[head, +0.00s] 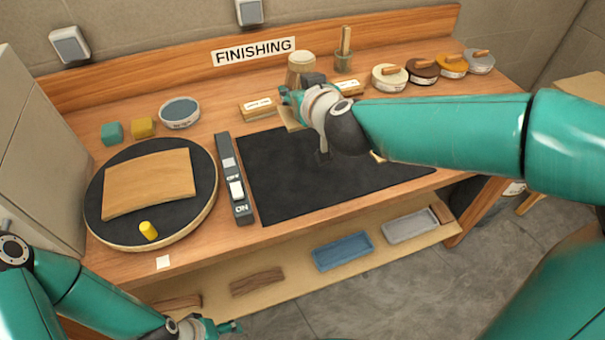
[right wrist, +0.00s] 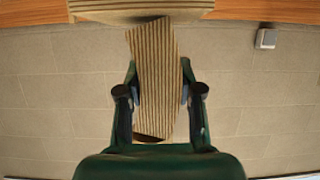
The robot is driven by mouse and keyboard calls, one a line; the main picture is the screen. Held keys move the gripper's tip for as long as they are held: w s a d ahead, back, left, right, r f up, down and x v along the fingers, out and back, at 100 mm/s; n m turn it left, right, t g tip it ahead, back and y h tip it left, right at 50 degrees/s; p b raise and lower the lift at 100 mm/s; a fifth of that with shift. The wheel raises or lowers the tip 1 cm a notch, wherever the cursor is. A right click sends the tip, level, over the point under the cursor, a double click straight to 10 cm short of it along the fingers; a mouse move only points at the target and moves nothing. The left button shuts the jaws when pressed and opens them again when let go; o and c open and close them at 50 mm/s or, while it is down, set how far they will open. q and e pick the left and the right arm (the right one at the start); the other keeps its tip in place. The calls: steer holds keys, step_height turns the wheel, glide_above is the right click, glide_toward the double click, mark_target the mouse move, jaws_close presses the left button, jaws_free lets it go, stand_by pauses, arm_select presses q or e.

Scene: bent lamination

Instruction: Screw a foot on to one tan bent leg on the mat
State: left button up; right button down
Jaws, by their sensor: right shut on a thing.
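My right gripper (head: 292,98) is over the far middle part of the black mat (head: 280,180). It is shut on a tan piece with a layered, striped edge, a tan bent leg (right wrist: 155,80), which shows between the fingers (right wrist: 158,97) in the right wrist view. In the head view part of the leg (head: 291,119) shows just left of the gripper; my arm hides the rest. A small tan tip (head: 377,156) shows below my forearm on the mat. I cannot make out a foot for certain. My left gripper (head: 222,328) is at the bottom edge, away from the mat.
A round turntable (head: 205,205) with a curved tan panel (head: 150,182) and yellow peg (head: 148,230) stands left. A switch bar (head: 233,180) lies beside the mat. Labelled blocks (head: 258,108) and several lidded tins (head: 390,76) line the back. Trays (head: 343,251) sit on the lower shelf.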

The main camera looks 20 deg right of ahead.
steer(key=shift+d, duration=0.2)
steer(key=shift+s+f, duration=0.1)
step_height(320, 180, down, 16)
steer(key=b, duration=0.7)
steer(key=shift+r, duration=0.25)
steer(key=shift+f, duration=0.1)
steer(key=shift+f+b, duration=0.7)
steer(key=shift+f, duration=1.35)
steer(key=c, duration=0.7)
jaws_free()
steer(key=shift+f, duration=0.1)
steer(key=shift+c, duration=0.2)
